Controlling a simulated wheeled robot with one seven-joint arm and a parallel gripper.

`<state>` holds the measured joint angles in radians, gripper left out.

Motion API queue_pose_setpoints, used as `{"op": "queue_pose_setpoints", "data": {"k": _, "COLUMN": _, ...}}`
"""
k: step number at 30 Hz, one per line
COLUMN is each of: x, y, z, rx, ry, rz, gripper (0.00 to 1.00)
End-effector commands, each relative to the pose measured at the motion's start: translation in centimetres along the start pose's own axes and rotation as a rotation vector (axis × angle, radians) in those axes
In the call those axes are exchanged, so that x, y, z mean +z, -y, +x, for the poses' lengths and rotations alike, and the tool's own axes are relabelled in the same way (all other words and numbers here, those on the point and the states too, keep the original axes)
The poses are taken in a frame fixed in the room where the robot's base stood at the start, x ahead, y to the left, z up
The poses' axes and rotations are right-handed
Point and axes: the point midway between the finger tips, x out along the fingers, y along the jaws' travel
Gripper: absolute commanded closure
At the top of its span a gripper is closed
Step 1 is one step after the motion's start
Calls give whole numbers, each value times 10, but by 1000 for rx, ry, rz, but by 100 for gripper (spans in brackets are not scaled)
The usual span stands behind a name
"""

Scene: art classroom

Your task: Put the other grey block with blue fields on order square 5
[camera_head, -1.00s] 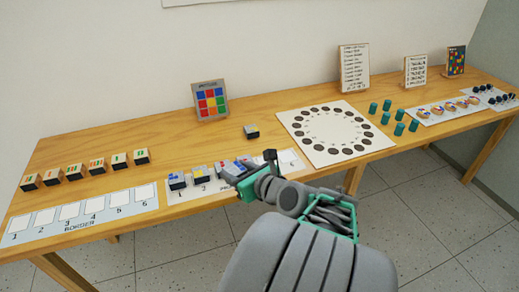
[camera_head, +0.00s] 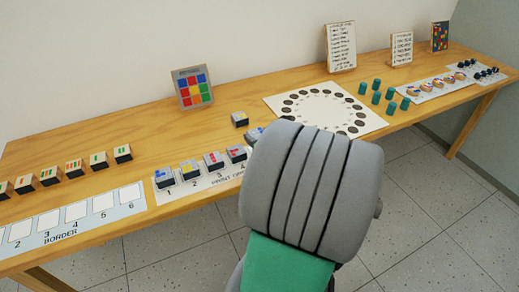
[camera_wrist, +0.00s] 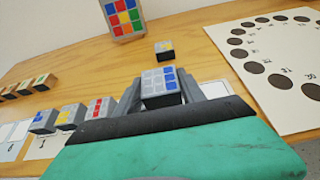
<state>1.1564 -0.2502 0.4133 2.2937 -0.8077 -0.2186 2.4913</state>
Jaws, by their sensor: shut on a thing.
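My gripper (camera_wrist: 160,92) is shut on a grey block with blue fields (camera_wrist: 159,76), its blue squares along one side of the top. In the wrist view it is held over or at the order strip; whether it touches the strip cannot be told. In the head view my arm hides the gripper, and a bit of the block (camera_head: 253,134) shows past it. The order strip (camera_head: 205,183) bears blocks on squares 1 to 4: blue (camera_head: 164,178), yellow (camera_head: 190,171), red (camera_head: 214,161) and another with red (camera_head: 237,154). Square 5 is hidden by my arm.
One loose dark-sided block (camera_head: 240,119) lies behind the strip, before the colour-grid card (camera_head: 192,88). A white board with a ring of dark discs (camera_head: 325,108) lies to the right. The border strip (camera_head: 75,217) with empty squares lies left, several striped blocks behind it.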

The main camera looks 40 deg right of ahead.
Motion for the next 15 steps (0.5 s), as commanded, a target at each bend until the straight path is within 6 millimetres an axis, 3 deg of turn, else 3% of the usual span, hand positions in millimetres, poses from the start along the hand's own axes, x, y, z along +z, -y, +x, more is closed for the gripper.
{"op": "queue_pose_setpoints", "data": {"k": 3, "x": -15, "y": 9, "z": 22, "rx": 0, "ry": 1, "rz": -1, "gripper": 94}}
{"op": "queue_pose_setpoints", "data": {"k": 8, "x": -23, "y": 16, "z": 36, "rx": 0, "ry": 1, "rz": -2, "gripper": 94}}
{"op": "queue_pose_setpoints", "data": {"k": 12, "x": -48, "y": 15, "z": 45, "rx": 0, "ry": 1, "rz": 1, "gripper": 94}}
{"op": "queue_pose_setpoints", "data": {"k": 15, "x": -48, "y": 16, "z": 45, "rx": -1, "ry": 5, "rz": -3, "gripper": 94}}
